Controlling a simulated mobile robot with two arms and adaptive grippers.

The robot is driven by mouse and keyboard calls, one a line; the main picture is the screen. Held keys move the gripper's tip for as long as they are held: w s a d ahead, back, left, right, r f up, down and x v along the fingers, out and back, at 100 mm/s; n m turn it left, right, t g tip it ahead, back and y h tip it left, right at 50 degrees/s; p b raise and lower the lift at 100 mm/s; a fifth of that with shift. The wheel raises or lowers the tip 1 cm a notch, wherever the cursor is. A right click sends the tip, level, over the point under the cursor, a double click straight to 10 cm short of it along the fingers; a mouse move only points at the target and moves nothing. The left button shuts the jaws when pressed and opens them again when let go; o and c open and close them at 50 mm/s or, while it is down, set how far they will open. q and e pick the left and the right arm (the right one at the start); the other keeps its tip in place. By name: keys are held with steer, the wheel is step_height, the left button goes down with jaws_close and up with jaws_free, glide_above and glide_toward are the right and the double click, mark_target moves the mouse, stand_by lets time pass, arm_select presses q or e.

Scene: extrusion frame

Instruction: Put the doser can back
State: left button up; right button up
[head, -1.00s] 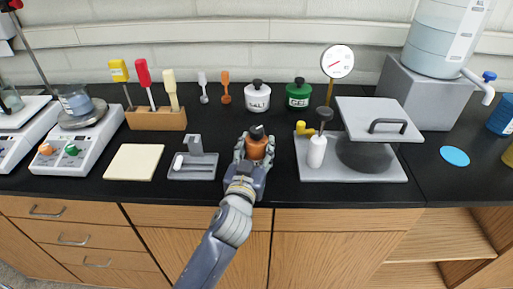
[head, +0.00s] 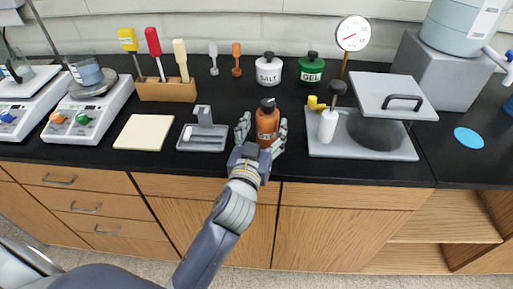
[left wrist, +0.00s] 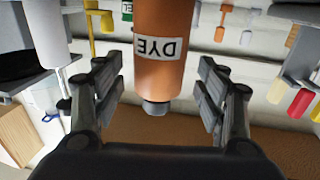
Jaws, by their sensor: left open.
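The orange-brown can with a black top (head: 267,124) stands upright on the black counter near its front edge, right of a small grey stand. In the left wrist view the can (left wrist: 160,78) appears upside down, with a label reading DYE. I take it to be the doser can. My left gripper (head: 262,132) is open, with one finger on each side of the can. In the left wrist view, gaps show between the can and both fingers of the gripper (left wrist: 160,88). My right gripper is not in view.
The grey stand (head: 203,138) is close on the left. A grey base plate (head: 375,150) with a white bottle (head: 328,127) and a lidded press is on the right. White (head: 269,70) and green (head: 311,70) jars stand behind. A cream pad (head: 144,132) lies farther left.

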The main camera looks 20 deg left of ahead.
arm_select(q)
steer(key=s, duration=0.2)
steer(key=s+b, duration=0.1)
steer(key=s, duration=0.4)
steer(key=shift+s+d+f+b, duration=0.1)
steer(key=shift+s+d+b, duration=0.1)
steer(key=shift+d+b, duration=0.15)
steer(key=shift+s, duration=0.6)
